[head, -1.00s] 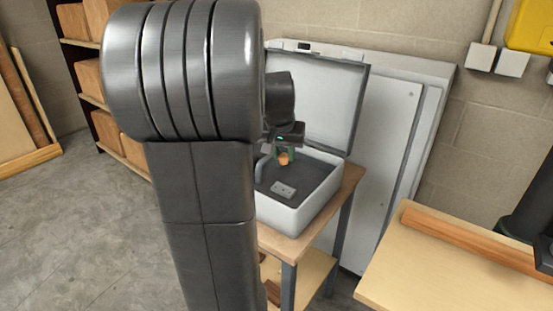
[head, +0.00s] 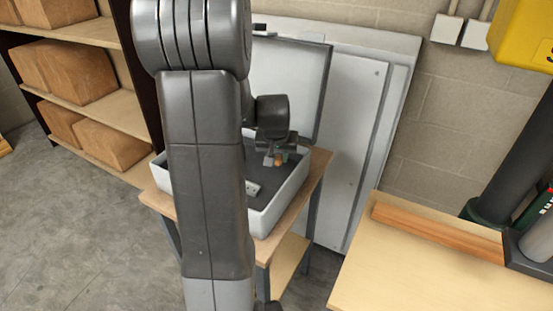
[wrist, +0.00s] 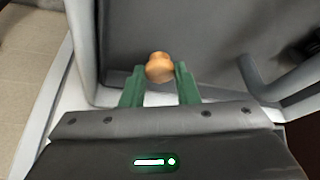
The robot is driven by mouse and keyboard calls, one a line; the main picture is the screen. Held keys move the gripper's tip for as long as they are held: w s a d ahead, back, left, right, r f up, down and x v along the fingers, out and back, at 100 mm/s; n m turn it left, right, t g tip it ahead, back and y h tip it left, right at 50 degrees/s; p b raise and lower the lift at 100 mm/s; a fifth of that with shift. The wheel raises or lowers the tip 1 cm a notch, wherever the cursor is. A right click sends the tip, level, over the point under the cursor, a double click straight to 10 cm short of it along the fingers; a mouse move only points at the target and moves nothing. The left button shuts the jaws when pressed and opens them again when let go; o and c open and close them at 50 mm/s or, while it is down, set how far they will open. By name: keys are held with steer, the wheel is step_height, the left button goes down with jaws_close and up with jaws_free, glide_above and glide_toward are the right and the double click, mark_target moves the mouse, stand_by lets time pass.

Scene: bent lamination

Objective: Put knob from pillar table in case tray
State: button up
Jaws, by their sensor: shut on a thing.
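My gripper (wrist: 160,84) is shut on the knob (wrist: 160,67), a small orange-brown wooden piece between the green fingertips. In the head view the knob (head: 279,160) shows as a small orange spot below my wrist, over the right part of the open case. The case tray (head: 284,203) has white walls and a dark grey floor, and its lid (head: 290,70) stands open at the back. In the wrist view the dark tray floor (wrist: 200,30) lies beyond the knob. I cannot tell whether the knob touches the floor. My arm hides the left part of the case.
The case stands on a small wooden table (head: 318,165). A grey handle-like bar (wrist: 275,82) crosses the case in the wrist view. A light plate (head: 252,189) lies inside. Shelves with wooden blocks (head: 75,70) are at left; a bench with a wooden strip (head: 435,233) is at right.

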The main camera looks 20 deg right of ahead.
steer(key=shift+f, duration=0.85)
steer(key=shift+f, duration=0.25)
steer(key=o, duration=1)
steer(key=shift+r, duration=0.15)
steer(key=shift+r, duration=0.45)
steer(key=v, duration=1.1)
steer(key=shift+s+r, duration=0.1)
steer(key=shift+r, duration=0.1)
